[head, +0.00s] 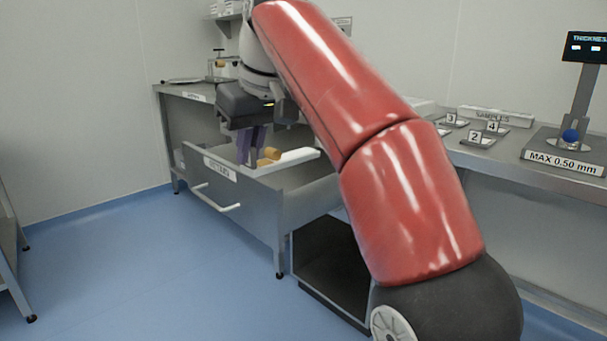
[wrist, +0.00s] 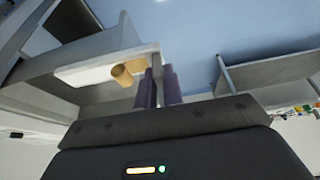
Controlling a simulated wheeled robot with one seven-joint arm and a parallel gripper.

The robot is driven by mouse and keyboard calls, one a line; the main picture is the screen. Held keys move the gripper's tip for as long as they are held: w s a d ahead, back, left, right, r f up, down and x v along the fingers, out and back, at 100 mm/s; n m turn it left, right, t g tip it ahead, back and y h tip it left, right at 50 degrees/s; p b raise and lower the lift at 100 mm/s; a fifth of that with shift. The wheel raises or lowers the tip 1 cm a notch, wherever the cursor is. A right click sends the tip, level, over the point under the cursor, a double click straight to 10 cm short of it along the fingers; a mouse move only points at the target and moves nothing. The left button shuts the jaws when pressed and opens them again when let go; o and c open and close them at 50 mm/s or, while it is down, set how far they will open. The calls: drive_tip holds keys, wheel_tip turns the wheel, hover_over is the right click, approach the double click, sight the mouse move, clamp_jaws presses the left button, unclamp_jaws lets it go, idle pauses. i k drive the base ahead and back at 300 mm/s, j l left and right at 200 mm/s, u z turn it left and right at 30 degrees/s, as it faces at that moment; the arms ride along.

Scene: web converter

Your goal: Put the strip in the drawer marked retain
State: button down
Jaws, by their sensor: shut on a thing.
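My gripper (head: 251,158) has purple fingers and points down over the open drawer marked retain (head: 219,169), at the left of the head view. In the wrist view my gripper (wrist: 160,88) is shut on a thin grey piece (wrist: 157,92), seen edge-on between the fingers, which appears to be the strip. In the head view the fingers mostly hide it. The fingers' lower ends are partly behind the drawer front, so I cannot tell whether the strip touches the drawer floor.
A white bar (head: 298,158) and a tan cylinder (head: 271,153) show beside the fingers at the drawer. A dark open bin (head: 330,262) stands below. Numbered stands and a gauge marked MAX 0.50 mm (head: 565,157) occupy the right bench. Blue floor is clear at left.

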sight(302, 177)
drive_tip(key=i, duration=1.3)
